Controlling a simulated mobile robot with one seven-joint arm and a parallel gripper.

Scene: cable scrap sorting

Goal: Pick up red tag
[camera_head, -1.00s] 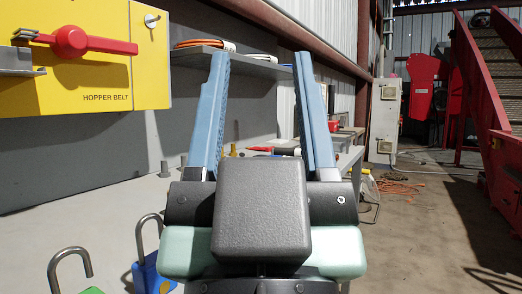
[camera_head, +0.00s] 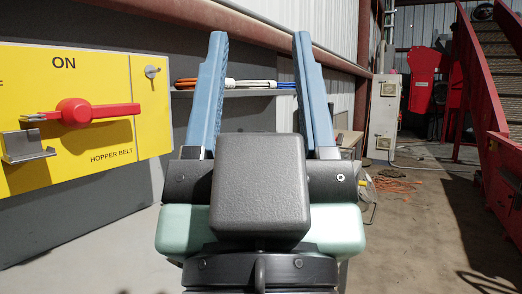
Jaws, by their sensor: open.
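I cannot make out a red tag in this view. My gripper (camera_head: 260,40) is open, with two blue fingers pointing up and nothing visible between them. Behind the fingers are the wall and a shelf. On the left, a yellow panel (camera_head: 120,120) marked "ON" and "HOPPER BELT" carries a red lever handle (camera_head: 82,112) and a small grey bracket (camera_head: 24,146). My gripper is to the right of the panel, apart from it in the picture. The gripper body hides what lies behind it.
A wall shelf (camera_head: 235,92) holds an orange item, a white item and a blue item. A pale surface (camera_head: 90,255) lies below the panel. A grey-white cabinet (camera_head: 383,115), red machinery (camera_head: 420,90) and a red-sided conveyor (camera_head: 490,110) stand at right. Open floor (camera_head: 420,230) lies before them.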

